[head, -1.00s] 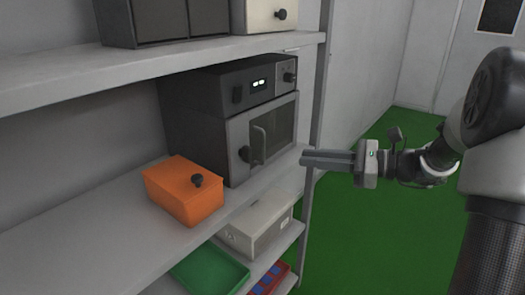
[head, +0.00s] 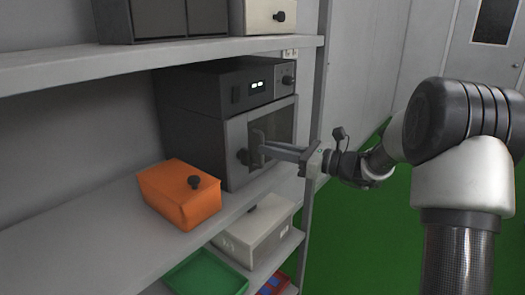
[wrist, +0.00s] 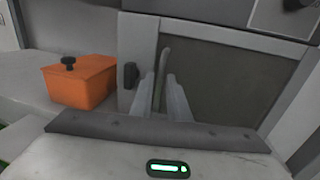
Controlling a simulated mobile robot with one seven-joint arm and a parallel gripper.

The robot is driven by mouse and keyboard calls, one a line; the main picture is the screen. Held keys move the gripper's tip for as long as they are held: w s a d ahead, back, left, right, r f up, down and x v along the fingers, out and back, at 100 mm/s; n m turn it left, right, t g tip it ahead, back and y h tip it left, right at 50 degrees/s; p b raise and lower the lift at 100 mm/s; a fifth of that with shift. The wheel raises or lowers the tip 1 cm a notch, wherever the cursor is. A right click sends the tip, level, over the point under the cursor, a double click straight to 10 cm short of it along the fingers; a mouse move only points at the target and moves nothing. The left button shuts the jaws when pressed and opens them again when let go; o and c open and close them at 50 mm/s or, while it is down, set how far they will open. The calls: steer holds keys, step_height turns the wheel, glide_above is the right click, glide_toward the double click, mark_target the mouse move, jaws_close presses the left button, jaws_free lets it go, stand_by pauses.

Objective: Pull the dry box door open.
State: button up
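The dry box (head: 190,120) is a dark grey cabinet on the middle shelf, with a lit display above its door. Its door (head: 236,140) has a dark window and looks shut. An upright bar handle (head: 257,138) is on the door's left side, beside a dark round knob. My gripper (head: 261,151) reaches in from the right, with its fingertips at the handle. In the wrist view the two fingers (wrist: 162,88) are apart and the handle (wrist: 163,66) stands between them. I cannot tell whether either finger touches it; the fingers hide its lower part.
An orange box (head: 180,198) with a dark knob stands left of the dry box on the same shelf (head: 100,240). A shelf post (head: 318,100) is just right of the door. Below are a white box (head: 255,228) and a green tray (head: 205,275). Green floor lies open at right.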

steer(key=shift+x, duration=1.45)
steer(key=shift+c, duration=0.4)
jaws_close()
